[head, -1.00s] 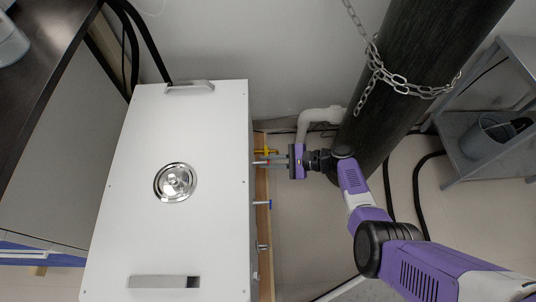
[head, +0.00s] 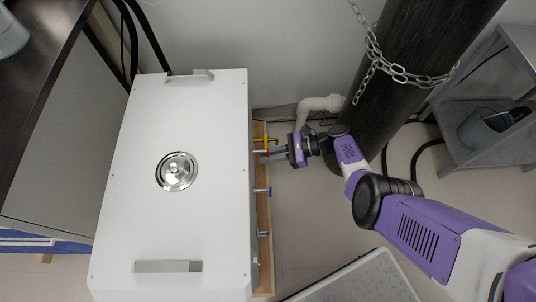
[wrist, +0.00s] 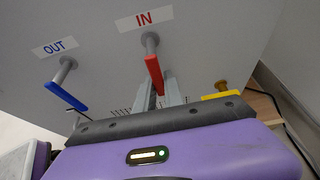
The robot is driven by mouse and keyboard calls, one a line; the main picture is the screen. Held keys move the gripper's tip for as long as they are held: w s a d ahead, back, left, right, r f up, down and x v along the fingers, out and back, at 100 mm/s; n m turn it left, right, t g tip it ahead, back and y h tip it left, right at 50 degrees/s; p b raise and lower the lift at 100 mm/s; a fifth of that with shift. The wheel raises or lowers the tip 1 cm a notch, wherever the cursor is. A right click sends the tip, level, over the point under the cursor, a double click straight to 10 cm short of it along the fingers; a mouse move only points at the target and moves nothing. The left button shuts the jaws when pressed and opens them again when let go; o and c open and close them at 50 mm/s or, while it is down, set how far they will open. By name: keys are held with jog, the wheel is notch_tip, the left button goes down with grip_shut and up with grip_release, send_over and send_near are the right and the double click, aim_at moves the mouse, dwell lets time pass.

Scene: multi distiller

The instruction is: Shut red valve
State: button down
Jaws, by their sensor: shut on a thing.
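The red valve (wrist: 154,75) shows in the wrist view as a short red lever on a grey stem, under a label reading "IN" on the white box. The lever points down in that view. My gripper (wrist: 161,92) has its two grey fingers around the lever's lower end and is shut on it. In the head view my gripper (head: 270,155) reaches the box's right side from the right. The red lever is barely visible there, largely hidden by the fingers. The exact contact between fingers and lever is partly hidden.
A blue lever (wrist: 67,97) under an "OUT" label and a yellow lever (wrist: 221,95) flank the red one. The white box (head: 210,110) fills the left-middle. A dark column with a chain (head: 405,76) stands close behind my arm. A grey shelf (head: 470,155) is at right.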

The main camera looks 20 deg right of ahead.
dwell(0.3)
jog(key=c, duration=1.4)
grip_release()
jog(key=shift+c, duration=0.2)
jog(key=p+v, duration=0.2)
jog(key=v, duration=0.6)
jog(key=shift+f, duration=0.1)
